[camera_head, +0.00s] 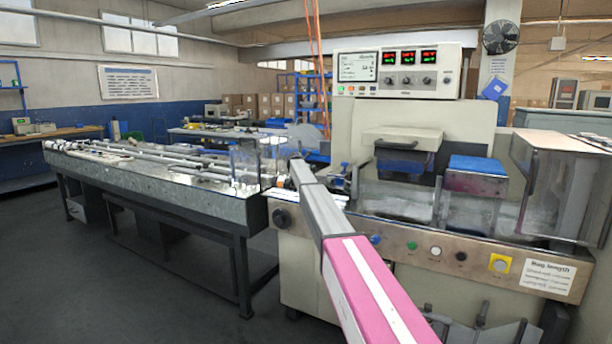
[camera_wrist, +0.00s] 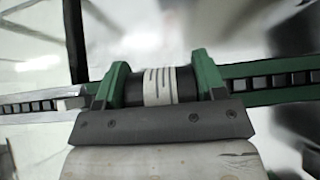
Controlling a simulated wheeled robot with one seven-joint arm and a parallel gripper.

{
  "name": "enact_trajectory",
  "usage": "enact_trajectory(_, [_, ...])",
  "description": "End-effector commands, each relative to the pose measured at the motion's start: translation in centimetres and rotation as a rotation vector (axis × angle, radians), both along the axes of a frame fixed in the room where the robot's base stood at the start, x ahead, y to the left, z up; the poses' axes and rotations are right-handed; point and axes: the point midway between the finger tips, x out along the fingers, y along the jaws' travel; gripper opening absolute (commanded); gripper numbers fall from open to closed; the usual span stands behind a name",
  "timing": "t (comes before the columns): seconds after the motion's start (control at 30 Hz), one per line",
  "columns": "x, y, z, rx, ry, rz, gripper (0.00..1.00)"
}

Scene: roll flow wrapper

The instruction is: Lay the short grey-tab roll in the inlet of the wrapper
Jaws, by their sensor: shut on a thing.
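My gripper (camera_wrist: 158,78) fills the middle of the wrist view. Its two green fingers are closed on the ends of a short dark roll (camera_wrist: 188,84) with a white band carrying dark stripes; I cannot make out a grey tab. In the head view my arm reaches forward to the near left end of the wrapper (camera_head: 479,131). The arm hides the gripper and roll there, so their height over the machine cannot be told. The wrapper's inlet side is at the junction with the long infeed table (camera_head: 160,190), partly hidden by my arm.
A clear guard (camera_head: 246,162) stands at the right end of the infeed table. The wrapper has a control panel (camera_head: 400,72) on top, a blue-topped block (camera_head: 478,165), and a clear cover (camera_head: 565,180) at right. The floor at front left is free.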

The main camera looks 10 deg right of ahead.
Motion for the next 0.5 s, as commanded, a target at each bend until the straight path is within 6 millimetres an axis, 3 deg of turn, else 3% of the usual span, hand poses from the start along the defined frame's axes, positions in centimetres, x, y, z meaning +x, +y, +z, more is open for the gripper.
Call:
enact_trajectory(0.07, [0.01,0.00,0.06,-0.001,-0.001,0.000,0.36])
enact_trajectory(0.1, [0.01,0.01,0.05,-0.001,-0.001,0.000,0.73])
enact_trajectory(0.17, [0.01,0.00,0.06,0.000,0.000,0.000,0.93])
enact_trajectory(0.5, [-0.09,0.07,0.11,0.000,0.000,0.000,0.93])
